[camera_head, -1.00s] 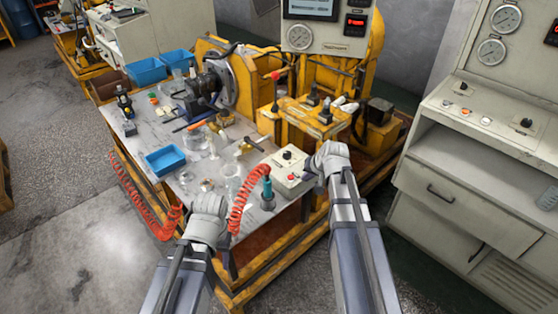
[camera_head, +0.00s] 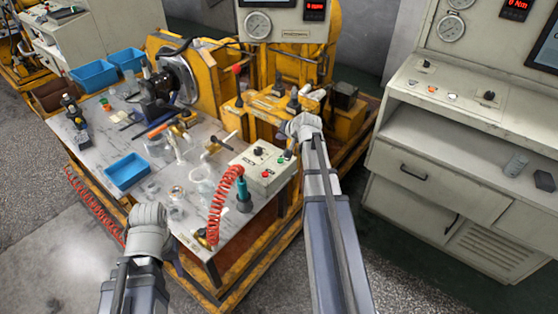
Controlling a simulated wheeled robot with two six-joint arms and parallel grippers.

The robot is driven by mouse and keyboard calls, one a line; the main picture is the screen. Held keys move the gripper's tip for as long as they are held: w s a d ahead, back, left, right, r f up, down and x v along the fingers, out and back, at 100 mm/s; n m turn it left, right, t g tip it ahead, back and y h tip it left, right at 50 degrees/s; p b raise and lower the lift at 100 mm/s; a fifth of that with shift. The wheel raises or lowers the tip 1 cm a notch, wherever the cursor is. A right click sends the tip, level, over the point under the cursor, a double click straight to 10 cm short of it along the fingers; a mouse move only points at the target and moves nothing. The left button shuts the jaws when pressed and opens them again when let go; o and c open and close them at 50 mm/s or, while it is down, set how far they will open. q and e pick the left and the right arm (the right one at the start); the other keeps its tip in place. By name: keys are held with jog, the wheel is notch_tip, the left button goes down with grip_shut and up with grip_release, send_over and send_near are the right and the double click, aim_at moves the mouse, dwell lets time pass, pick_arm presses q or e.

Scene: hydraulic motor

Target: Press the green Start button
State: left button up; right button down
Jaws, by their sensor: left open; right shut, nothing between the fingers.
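The light grey control box (camera_head: 258,180) sits at the right front corner of the workbench. Its top has a black knob (camera_head: 258,151), a red button (camera_head: 265,173) and what looks like a small green button (camera_head: 281,161) close to the right edge. My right gripper (camera_head: 301,125) is shut and empty, above and just beyond the box's right side; its fingertips are largely hidden, and I cannot tell whether it touches anything. My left gripper (camera_head: 149,216) is open and empty, low at the bench's front left edge, apart from the box.
A coiled red hose (camera_head: 218,205) and a teal-handled tool (camera_head: 243,192) stand left of the box. Blue bins (camera_head: 127,171), jars and fittings cover the bench (camera_head: 108,140). Yellow machinery (camera_head: 300,60) rises behind. A grey console (camera_head: 440,150) stands at the right, across a floor gap.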

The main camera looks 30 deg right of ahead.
aim_at(281, 162)
jog(key=shift+f, duration=0.15)
notch_tip(281, 162, down, 8)
jog(key=b, duration=0.8)
jog(key=shift+f+b, duration=0.25)
jog(key=shift+b, duration=0.15)
jog(key=shift+f, duration=0.1)
dwell(1.2)
jog(key=shift+f+b, duration=0.3)
jog(key=shift+b, duration=0.1)
jog(key=shift+f+b, duration=0.4)
dwell(0.5)
jog(key=shift+r, duration=0.1)
jog(key=shift+r+p, duration=0.7)
jog(key=shift+p, duration=0.15)
